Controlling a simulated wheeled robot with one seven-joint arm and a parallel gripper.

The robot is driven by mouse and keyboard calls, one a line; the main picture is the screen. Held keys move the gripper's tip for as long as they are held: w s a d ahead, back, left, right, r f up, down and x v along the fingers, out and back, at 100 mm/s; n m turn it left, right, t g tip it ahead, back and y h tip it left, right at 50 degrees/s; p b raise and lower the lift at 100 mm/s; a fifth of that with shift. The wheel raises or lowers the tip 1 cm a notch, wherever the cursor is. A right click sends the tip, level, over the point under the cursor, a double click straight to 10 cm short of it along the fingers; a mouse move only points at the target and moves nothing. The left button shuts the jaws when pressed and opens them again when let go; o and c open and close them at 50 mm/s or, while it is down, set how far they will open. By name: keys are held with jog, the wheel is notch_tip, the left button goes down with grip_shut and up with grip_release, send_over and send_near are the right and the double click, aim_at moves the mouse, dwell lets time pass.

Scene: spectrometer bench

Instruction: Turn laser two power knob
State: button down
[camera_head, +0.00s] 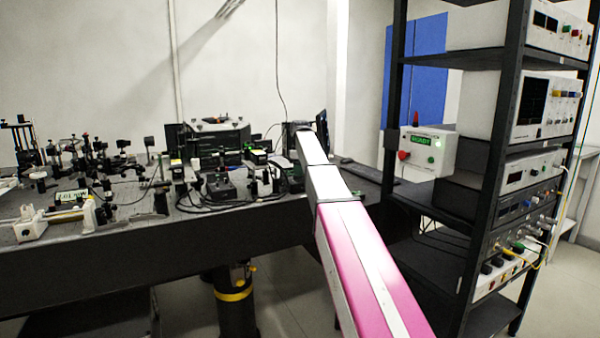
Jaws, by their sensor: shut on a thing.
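My arm (345,225) reaches from the bottom right up over the optical bench (150,262). Its far end (305,134) is above the back right part of the bench, in front of dark equipment. My gripper cannot be made out; the arm or the equipment there hides it. A small black box with a green lit face (258,157) stands just left of the arm's far end. I cannot pick out the laser two power knob or read any label naming it.
A dark rack (495,150) with several white instruments stands at the right. A white box with a green display (428,150) is fixed at its left side. Optics and cables crowd the bench's left and middle. A loose cable hangs behind the arm.

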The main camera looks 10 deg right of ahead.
jog(key=shift+m, duration=2.2)
jog(key=c, duration=1.3)
grip_release()
notch_tip(320, 180, up, 11)
jog(key=shift+f, duration=0.1)
